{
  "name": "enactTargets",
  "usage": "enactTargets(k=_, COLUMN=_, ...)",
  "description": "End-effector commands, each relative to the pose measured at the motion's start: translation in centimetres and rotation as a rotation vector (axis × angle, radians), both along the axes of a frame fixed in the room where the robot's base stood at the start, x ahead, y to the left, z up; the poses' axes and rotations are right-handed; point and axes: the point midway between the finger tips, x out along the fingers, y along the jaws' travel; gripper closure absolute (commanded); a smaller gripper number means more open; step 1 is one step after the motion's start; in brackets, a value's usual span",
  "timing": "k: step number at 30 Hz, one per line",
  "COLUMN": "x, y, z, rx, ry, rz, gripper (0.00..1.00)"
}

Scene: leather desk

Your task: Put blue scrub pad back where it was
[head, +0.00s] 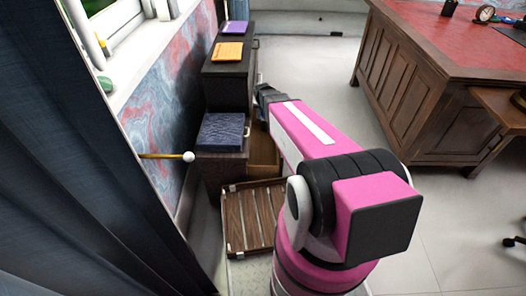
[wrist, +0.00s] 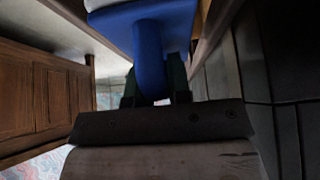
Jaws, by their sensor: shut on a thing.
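The blue scrub pad (wrist: 150,45) fills the upper middle of the wrist view. It has a blue handle and a whitish part at its top edge. My gripper (wrist: 155,92) is shut on the handle, one dark finger on each side. In the head view my gripper (head: 266,96) is beside the dark cabinet, mostly behind my own arm. The pad cannot be made out in the head view.
The stepped dark cabinet (head: 228,85) stands along the left wall, with a dark blue folded item (head: 222,131) on its low step. A drawer (head: 262,150) stands open below. A slatted wooden crate (head: 232,220) is in front. A large desk (head: 420,110) is at right.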

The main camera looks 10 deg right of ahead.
Motion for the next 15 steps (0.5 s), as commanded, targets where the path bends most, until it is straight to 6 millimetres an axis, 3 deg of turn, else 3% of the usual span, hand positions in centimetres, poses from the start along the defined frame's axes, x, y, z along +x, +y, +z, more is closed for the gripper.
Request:
enactTargets(k=5, x=0.1, y=0.0, z=-2.7, rx=0.000, ry=0.002, rz=-0.001, gripper=1.00)
enactTargets(k=15, x=0.2, y=0.0, z=-10.5, rx=0.001, ry=0.002, rz=-0.001, gripper=1.00)
